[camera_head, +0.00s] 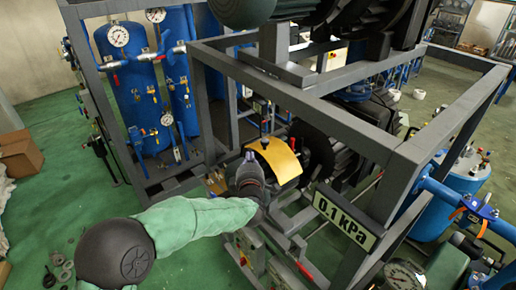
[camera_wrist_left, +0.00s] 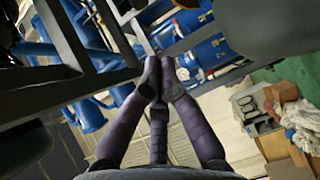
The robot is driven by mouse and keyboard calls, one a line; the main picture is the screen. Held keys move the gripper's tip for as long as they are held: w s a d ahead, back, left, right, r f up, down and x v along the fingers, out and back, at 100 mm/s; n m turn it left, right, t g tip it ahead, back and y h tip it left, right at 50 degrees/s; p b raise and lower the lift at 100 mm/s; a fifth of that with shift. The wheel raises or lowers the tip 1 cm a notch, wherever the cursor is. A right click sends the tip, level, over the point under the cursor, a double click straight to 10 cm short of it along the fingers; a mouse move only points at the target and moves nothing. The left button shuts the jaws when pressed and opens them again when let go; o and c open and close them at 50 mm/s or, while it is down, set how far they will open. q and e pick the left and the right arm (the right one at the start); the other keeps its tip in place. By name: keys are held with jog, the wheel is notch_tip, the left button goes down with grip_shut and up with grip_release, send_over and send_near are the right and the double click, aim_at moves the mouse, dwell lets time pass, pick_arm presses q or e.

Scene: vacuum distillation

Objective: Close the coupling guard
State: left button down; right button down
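The coupling guard (camera_head: 280,160) is a curved yellow cover with a small dark knob at its upper left edge. It sits tilted in the frame beside a dark ribbed motor. My left gripper (camera_head: 251,160) is just left of the guard in the head view and overlaps its left edge; I cannot tell whether they touch. In the left wrist view, the fingertips of my left gripper (camera_wrist_left: 159,72) are drawn close together, with nothing visible between them. The guard cannot be made out in that view. My right gripper is in neither view.
Grey frame beams (camera_head: 270,92) cross above and behind the guard. A "0.1 kPa" sign (camera_head: 345,214) hangs on the frame at right. Blue tanks (camera_head: 137,85) with gauges stand at the back left. Cardboard boxes (camera_head: 20,153) lie at far left. Green floor at left is mostly free.

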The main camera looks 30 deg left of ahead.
aim_at(258, 149)
pick_arm(q)
jog(key=w, duration=0.3)
jog(key=w+a+p, duration=0.1)
jog(key=shift+w+f, duration=0.2)
jog(key=shift+f, duration=0.05)
jog(key=shift+w+d+f+p, duration=0.1)
jog(key=shift+w+d+p, duration=0.05)
jog(key=shift+w, duration=0.3)
jog(key=shift+w+d+p, duration=0.1)
jog(key=shift+w+p, duration=0.05)
jog(key=shift+w, duration=0.25)
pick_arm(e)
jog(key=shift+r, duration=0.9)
